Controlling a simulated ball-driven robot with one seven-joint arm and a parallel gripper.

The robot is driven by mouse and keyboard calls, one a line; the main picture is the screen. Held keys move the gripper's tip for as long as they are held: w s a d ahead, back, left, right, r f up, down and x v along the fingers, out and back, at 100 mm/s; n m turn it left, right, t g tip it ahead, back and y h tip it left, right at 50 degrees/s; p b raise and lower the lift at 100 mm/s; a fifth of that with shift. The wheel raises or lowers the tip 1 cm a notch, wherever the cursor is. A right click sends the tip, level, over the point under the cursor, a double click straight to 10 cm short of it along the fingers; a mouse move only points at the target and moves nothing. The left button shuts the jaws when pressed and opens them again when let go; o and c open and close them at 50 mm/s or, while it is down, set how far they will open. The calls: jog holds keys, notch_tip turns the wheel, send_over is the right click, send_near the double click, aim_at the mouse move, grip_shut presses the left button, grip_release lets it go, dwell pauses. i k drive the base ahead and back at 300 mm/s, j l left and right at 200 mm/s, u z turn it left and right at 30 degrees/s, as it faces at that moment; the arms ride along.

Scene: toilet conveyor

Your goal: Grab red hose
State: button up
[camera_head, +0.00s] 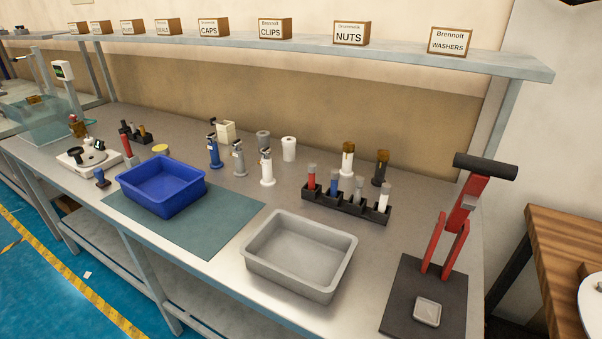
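No object is clearly recognisable as a hose. A short upright red cylinder with a grey top (311,178) stands in the left slot of a black rack (347,207) at the right middle of the bench. Blue, dark and white cylinders stand beside it in the same rack. Another slim red upright piece (126,146) stands at the left of the bench, near a white device. A red lever press (459,215) stands on a dark plate at the right. My gripper is not in view.
A grey tray (289,283) stands empty in front of the rack. A blue tray (144,199) sits on a green mat (232,222). Bottles and white rolls stand behind. A shelf with labelled boxes (350,34) overhangs the back. A wooden table (560,235) is at the right.

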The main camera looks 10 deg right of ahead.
aim_at(311, 167)
jog(key=i+j+z, duration=0.1)
jog(key=j, duration=0.4)
jog(key=i+j+z, duration=0.15)
jog(key=j, duration=0.4)
jog(key=i+j+z, duration=0.1)
jog(key=j, duration=0.4)
jog(key=i+j+z, duration=0.1)
jog(key=j, duration=0.5)
jog(key=i+j+z, duration=0.15)
jog(key=j, duration=0.4)
